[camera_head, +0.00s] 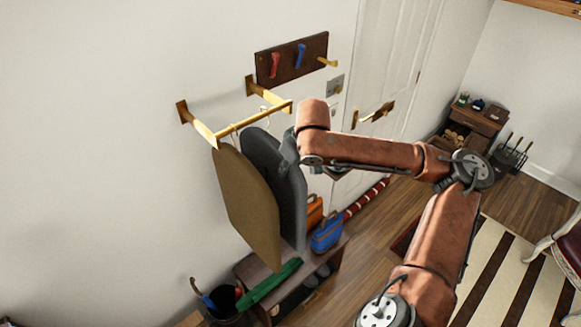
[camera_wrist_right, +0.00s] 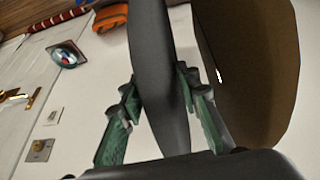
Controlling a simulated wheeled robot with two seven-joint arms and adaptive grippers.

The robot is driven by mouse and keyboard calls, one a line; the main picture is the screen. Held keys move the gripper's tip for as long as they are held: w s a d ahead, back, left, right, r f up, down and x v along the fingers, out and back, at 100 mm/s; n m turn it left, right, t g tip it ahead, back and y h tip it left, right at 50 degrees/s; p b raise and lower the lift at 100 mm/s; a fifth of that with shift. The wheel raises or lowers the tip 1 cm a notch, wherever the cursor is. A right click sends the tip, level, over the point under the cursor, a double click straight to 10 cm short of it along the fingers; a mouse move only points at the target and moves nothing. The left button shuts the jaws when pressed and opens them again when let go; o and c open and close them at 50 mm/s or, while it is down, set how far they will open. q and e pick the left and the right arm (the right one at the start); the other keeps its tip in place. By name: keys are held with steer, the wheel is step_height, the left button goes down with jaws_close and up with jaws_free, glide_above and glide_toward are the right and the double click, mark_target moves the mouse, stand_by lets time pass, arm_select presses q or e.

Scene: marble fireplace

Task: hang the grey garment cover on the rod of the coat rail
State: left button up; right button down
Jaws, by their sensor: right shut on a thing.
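The grey garment cover (camera_head: 273,172) is upright below the brass rod (camera_head: 252,119) of the coat rail, right of a brown garment cover (camera_head: 246,207). A pale hook shows at the rod above the grey cover, but I cannot tell whether it rests on the rod. My right gripper (camera_head: 287,150) is at the grey cover's upper right edge, its fingers partly hidden by my wrist. In the right wrist view, its green fingers (camera_wrist_right: 160,98) are on both sides of the grey cover (camera_wrist_right: 153,50), closed on it. My left gripper is not in view.
A dark hook board (camera_head: 291,58) is on the wall behind the rail. A white door (camera_head: 392,60) is to the right.

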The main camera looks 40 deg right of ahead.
steer(key=shift+s+f, duration=0.1)
steer(key=shift+f, duration=0.25)
steer(key=c, duration=1.4)
jaws_free()
steer(key=v, duration=1.2)
steer(key=shift+r, duration=0.15)
